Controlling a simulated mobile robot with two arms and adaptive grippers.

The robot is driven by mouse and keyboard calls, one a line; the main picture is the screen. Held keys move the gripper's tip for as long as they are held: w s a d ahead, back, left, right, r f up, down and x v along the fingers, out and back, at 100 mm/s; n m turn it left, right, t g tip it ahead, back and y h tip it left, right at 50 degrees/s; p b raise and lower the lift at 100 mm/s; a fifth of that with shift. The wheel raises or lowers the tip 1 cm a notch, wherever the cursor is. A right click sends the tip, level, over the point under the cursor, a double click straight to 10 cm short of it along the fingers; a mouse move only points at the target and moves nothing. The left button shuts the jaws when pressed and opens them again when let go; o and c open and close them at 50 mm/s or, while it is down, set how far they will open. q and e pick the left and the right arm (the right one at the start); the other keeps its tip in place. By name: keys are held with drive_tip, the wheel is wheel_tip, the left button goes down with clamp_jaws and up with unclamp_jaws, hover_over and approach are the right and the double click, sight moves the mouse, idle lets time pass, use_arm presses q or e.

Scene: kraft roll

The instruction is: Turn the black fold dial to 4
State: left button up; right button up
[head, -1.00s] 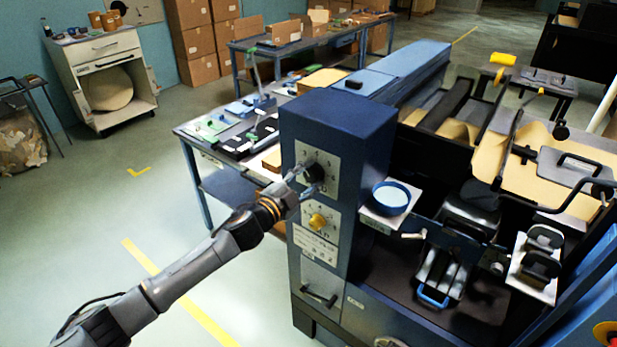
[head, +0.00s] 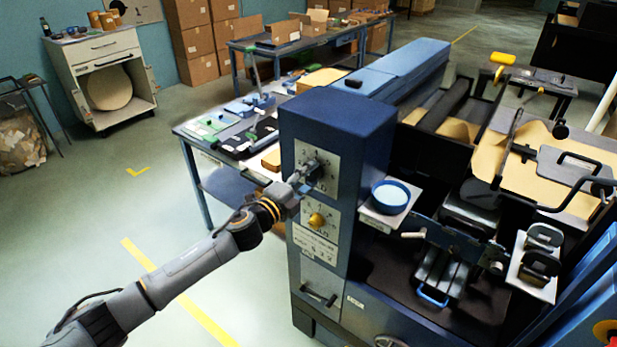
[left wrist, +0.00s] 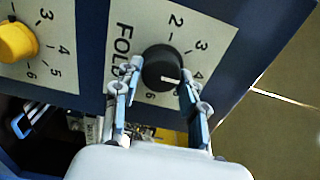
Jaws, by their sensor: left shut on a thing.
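The black fold dial (left wrist: 163,66) sits on a white plate marked FOLD with numbers on the blue machine cabinet. In the head view, the dial (head: 318,168) is partly covered by my left gripper (head: 303,182). In the left wrist view, my left gripper (left wrist: 163,78) is shut on the dial, one finger on each side. The dial's white mark points right, toward the right finger, near the 4. Whether it lines up exactly cannot be told, and that finger covers the scale just below the 4. My right gripper is not in view.
A yellow dial (head: 317,220) with its own scale is below the black one, near my left gripper. A blue round dish (head: 391,196) stands on a ledge to the right. A worktable (head: 225,150) stands behind the cabinet. Floor to the left is clear.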

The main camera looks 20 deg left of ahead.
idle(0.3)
use_arm(q)
drive_tip(key=o, duration=1.1)
drive_tip(key=shift+o, duration=0.2)
drive_tip(key=v, duration=1.2)
